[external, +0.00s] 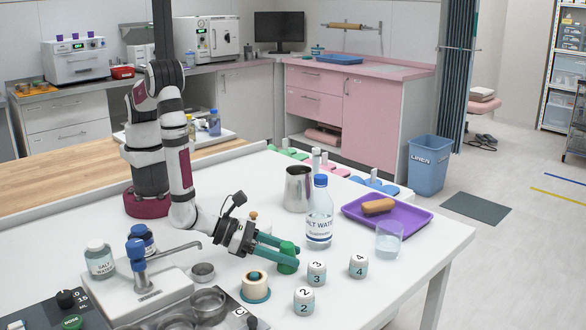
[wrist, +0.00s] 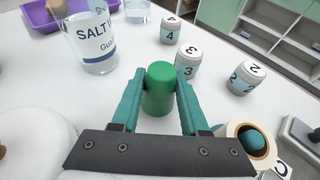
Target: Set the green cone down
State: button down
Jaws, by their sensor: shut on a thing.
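The green cone (external: 287,258) has a rounded top and stands upright between my gripper's fingers in the external view. It also shows in the middle of the wrist view (wrist: 160,88). My gripper (external: 284,257) has teal fingers, shut on the cone from both sides. The cone is at or just above the white table (external: 365,296); I cannot tell whether its base touches.
Numbered white-and-teal cylinders (external: 316,273) stand right of the cone. A salt water bottle (external: 320,215) and metal pitcher (external: 298,190) stand behind it. A tape-like roll (external: 255,287) is close in front. A purple tray (external: 410,222) and glass (external: 389,240) are at the right.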

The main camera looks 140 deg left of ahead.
jog(key=shift+f, duration=0.1)
jog(key=shift+c, duration=2.1)
grip_release()
